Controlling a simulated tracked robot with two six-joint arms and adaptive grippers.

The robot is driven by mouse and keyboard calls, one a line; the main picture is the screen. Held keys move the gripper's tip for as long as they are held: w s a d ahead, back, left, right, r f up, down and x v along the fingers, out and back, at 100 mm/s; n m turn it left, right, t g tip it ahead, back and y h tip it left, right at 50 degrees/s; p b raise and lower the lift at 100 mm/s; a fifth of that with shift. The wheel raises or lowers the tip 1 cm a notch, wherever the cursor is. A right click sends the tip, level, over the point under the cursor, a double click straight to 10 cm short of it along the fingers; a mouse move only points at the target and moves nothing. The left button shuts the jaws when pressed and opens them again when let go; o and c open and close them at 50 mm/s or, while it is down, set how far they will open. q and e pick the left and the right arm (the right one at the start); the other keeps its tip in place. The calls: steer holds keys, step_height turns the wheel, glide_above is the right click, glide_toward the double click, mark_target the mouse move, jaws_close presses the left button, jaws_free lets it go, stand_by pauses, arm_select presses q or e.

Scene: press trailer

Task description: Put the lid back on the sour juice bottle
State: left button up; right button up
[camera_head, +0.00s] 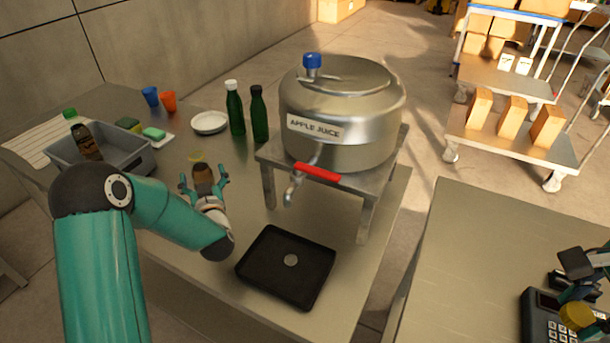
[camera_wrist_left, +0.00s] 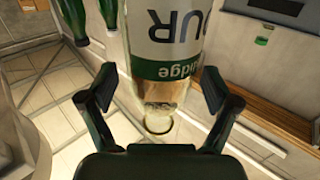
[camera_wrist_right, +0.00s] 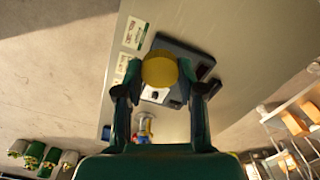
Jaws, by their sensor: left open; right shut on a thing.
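The sour juice bottle (camera_wrist_left: 170,50) is between the spread fingers of my left gripper (camera_wrist_left: 158,85) in the left wrist view. Its white and green label reads "UR" and "udge", and its open neck points toward the camera. In the head view the left gripper (camera_head: 204,180) is open around a small brownish bottle (camera_head: 203,171) on the table; contact cannot be told. My right gripper (camera_head: 583,287) is shut on a round yellow lid (camera_head: 577,316) at the lower right. The lid (camera_wrist_right: 160,69) also shows between the fingertips in the right wrist view.
A steel apple juice tank (camera_head: 345,105) on a stand is right of the bottle. A black tray (camera_head: 268,277) lies in front. Green bottles (camera_head: 236,112), a plate (camera_head: 209,122) and a grey bin (camera_head: 62,148) are behind. A keypad device (camera_head: 542,325) is under the right gripper.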

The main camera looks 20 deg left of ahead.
arm_select(q)
jaws_close()
steer(key=shift+r, duration=0.1)
stand_by(0.4)
step_height(320, 180, up, 20)
steer(key=shift+b, duration=0.45)
stand_by(0.6)
